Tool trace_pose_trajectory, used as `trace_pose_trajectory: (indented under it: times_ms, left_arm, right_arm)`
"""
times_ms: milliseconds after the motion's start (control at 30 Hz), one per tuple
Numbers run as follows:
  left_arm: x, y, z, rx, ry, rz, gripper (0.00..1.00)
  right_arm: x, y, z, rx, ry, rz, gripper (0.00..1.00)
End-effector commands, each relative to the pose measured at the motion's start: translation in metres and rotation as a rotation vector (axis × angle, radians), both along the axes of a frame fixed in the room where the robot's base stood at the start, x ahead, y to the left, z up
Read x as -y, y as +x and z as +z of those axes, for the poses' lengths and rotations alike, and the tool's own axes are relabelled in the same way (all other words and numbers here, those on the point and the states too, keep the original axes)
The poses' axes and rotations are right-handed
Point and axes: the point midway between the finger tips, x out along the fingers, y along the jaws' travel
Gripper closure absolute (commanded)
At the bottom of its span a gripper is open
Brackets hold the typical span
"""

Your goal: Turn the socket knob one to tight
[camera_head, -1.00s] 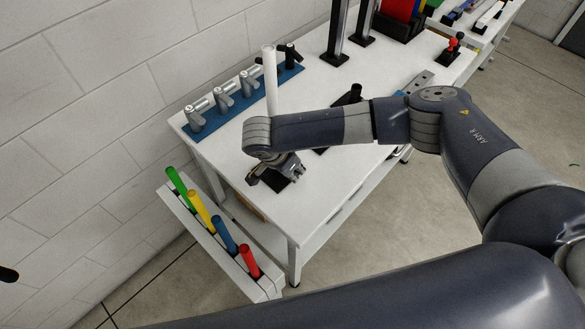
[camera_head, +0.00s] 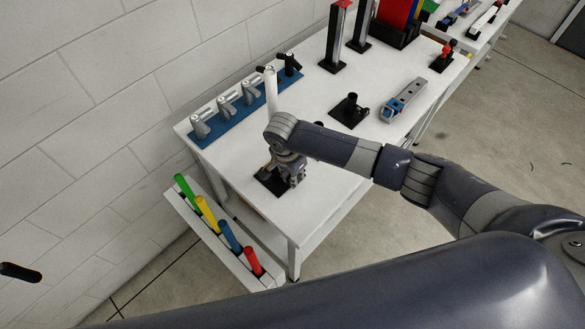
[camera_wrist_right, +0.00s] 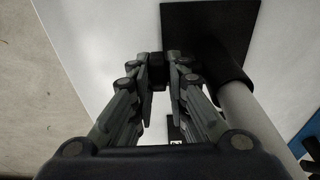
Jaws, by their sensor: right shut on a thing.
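A white upright pole (camera_head: 270,92) stands in a black socket (camera_wrist_right: 226,68) on a square black base plate (camera_head: 266,181) near the front left of the white table. The socket's small black knob (camera_wrist_right: 180,68) sticks out from its side in the right wrist view. My right gripper (camera_head: 292,180) is low over the plate, beside the pole. In the right wrist view my right gripper (camera_wrist_right: 168,75) has its two fingers on either side of the knob and is shut on it. My arm hides the pole's lower part in the head view.
A second black socket (camera_head: 350,110) stands empty to the right, near a grey clamp-like part (camera_head: 404,100). A blue rack (camera_head: 205,135) with grey fittings lines the wall side. A rack with coloured handles (camera_head: 228,238) stands at the table's left end.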

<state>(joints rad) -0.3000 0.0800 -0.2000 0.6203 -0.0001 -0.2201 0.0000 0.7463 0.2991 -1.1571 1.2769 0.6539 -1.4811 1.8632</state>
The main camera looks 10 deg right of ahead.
Motion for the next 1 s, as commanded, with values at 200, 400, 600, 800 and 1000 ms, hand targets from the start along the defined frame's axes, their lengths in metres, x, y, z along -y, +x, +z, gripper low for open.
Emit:
trace_pose_trajectory:
  times_ms: [200, 400, 600, 800, 1000]
  left_arm:
    - [0.0, 0.0, 0.018, 0.0, 0.0, 0.0, 0.57]
    - [0.0, 0.0, 0.021, 0.0, 0.0, 0.0, 0.57]
    - [0.0, 0.0, 0.012, 0.0, 0.0, 0.0, 0.57]
    - [0.0, 0.0, -0.01, 0.0, 0.0, 0.0, 0.57]
    - [0.0, 0.0, -0.041, 0.0, 0.0, 0.0, 0.57]
  right_arm:
    - [0.001, 0.0, 0.001, -0.066, 0.098, -0.005, 1.0]
    - [0.002, 0.002, -0.001, -0.134, 0.202, -0.004, 1.0]
    - [0.004, 0.004, -0.006, -0.231, 0.351, -0.006, 1.0]
    - [0.005, 0.006, -0.01, -0.335, 0.51, -0.004, 1.0]
    - [0.007, 0.007, -0.014, -0.43, 0.655, -0.002, 1.0]
